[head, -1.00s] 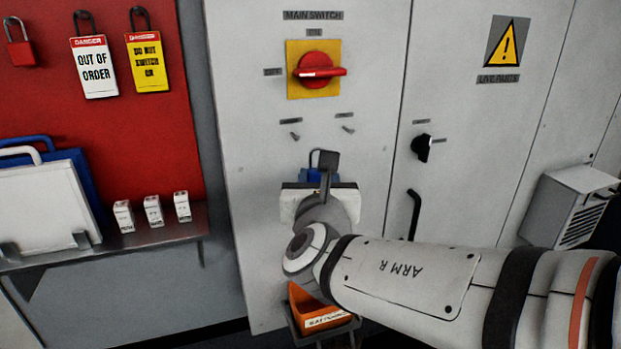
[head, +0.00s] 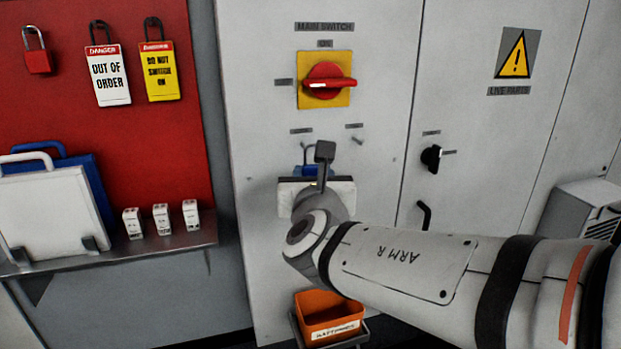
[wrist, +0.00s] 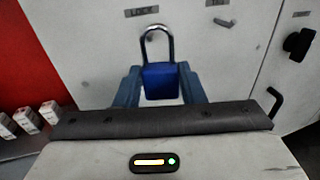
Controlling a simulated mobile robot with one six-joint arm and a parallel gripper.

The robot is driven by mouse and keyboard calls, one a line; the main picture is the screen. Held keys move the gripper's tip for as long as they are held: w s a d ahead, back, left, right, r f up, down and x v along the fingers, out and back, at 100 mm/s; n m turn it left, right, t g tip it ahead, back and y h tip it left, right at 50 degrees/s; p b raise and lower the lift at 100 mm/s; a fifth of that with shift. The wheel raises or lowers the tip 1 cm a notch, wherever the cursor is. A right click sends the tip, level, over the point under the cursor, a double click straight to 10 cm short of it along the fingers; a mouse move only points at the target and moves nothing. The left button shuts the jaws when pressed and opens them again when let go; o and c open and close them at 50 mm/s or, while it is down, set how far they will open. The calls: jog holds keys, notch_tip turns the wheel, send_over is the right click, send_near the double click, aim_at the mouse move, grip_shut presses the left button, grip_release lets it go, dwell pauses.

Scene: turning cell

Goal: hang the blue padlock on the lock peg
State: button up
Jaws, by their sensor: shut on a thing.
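The blue padlock (wrist: 160,80) is upright between the two fingers of my gripper (wrist: 161,88) in the wrist view, with its steel shackle up. In the head view the padlock (head: 299,171) shows only partly behind my wrist. The LOCK label (wrist: 141,12) is above the shackle in the wrist view. The lock peg (head: 308,144) is under the left label in the head view, close to the shackle top. I cannot tell whether the shackle touches the peg or is around it.
A second peg (head: 357,140) sits to the right under the TAG label (wrist: 217,3). The red main switch (head: 326,84) is above. A black knob (head: 431,157) and a door handle (head: 424,214) are to the right. An orange bin (head: 329,315) stands below.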

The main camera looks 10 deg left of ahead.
jog(key=shift+w+a+f, duration=0.1)
jog(key=shift+w+a, duration=0.45)
jog(key=shift+w, duration=0.35)
jog(key=shift+w+a+f, duration=0.1)
jog(key=shift+w+a, duration=0.4)
jog(key=shift+w, duration=0.35)
jog(key=shift+w+a+f, duration=0.1)
jog(key=shift+w+f, duration=0.05)
jog(key=shift+f, duration=0.15)
jog(key=shift+w+a+f+b, duration=0.2)
jog(key=shift+w+b, duration=0.1)
jog(key=shift+b, duration=0.4)
jog(key=o, duration=1.1)
